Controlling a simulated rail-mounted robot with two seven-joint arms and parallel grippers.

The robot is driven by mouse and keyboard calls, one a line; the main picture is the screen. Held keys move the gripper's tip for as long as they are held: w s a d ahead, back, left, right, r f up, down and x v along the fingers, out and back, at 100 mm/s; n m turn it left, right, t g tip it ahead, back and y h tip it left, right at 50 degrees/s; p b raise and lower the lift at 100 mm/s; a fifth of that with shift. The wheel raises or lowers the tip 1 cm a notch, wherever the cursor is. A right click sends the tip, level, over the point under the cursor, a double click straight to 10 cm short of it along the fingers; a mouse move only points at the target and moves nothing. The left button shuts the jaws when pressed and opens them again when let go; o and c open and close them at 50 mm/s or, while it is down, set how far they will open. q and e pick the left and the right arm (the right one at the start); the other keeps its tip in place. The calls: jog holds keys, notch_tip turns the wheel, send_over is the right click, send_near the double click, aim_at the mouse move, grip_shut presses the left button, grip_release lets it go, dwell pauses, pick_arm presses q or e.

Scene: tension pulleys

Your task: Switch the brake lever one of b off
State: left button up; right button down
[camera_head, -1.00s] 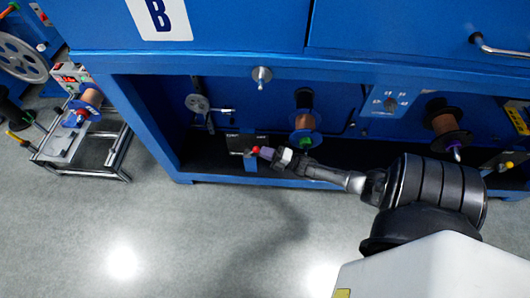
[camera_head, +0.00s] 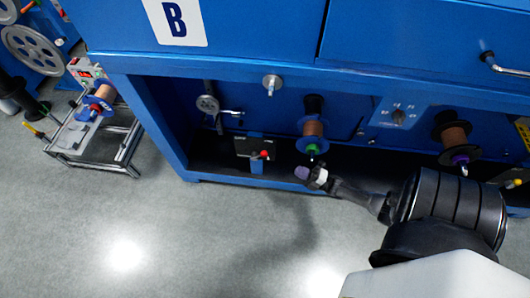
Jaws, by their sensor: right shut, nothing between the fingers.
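The blue machine marked B (camera_head: 178,20) fills the back of the view. In its lower recess, a lever with a red knob (camera_head: 264,154) sticks out in front of a dark panel (camera_head: 242,145) on a blue post. My right gripper (camera_head: 303,173) is shut and empty, to the right of the red knob and a little lower, with a clear gap between them. It is just below a copper spool (camera_head: 312,132). My left gripper is not in view.
A second copper spool (camera_head: 452,138) hangs further right, near a rotary switch (camera_head: 398,116). A grey pulley (camera_head: 208,104) is at the recess's left. A metal-framed stand (camera_head: 125,150) is at far left. The grey floor in front is clear.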

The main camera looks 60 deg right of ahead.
jog(key=w+a+r+m+g+h+p, duration=0.3)
jog(key=w+a+r+m+g+p, duration=0.3)
jog(key=a+r+p, duration=0.45)
jog(key=a+r+m+g+p, duration=0.1)
jog(key=a+r+m+p, duration=0.1)
jog(key=r+p, duration=0.7)
jog(key=a+r+m+g+p, duration=0.2)
jog(key=a+r+m+p, duration=0.1)
jog(key=r+p, duration=0.6)
jog(key=shift+w+a+r+g+h+p, duration=0.35)
jog(key=shift+a+r, duration=0.4)
jog(key=shift+r, duration=0.5)
